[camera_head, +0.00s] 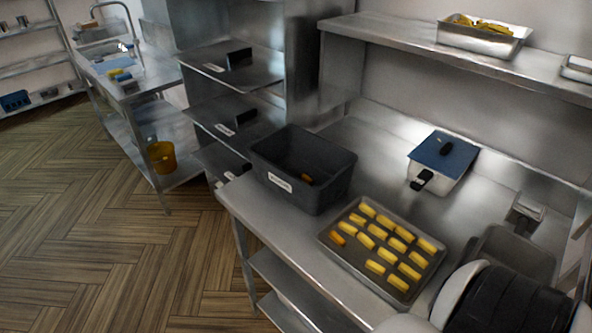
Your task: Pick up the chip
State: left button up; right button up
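Several yellow chips (397,245) lie spread in rows on a grey metal tray (378,282) on the steel counter. One chip at the tray's left side is more orange (337,239). Another chip (307,179) lies inside the dark grey bin (318,194) behind and left of the tray. Neither gripper can be made out. A white and black part of my own body fills the bottom right corner, to the right of the tray, and no fingers show there.
A fryer with a blue lid (455,152) and black handle stands behind the tray. A grey container (512,258) stands to the right. An upper shelf (400,47) holds a pan of chips (484,39). Bare counter lies between bin and fryer.

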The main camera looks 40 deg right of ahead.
aim_at(332, 234)
jog(key=z, duration=2.15)
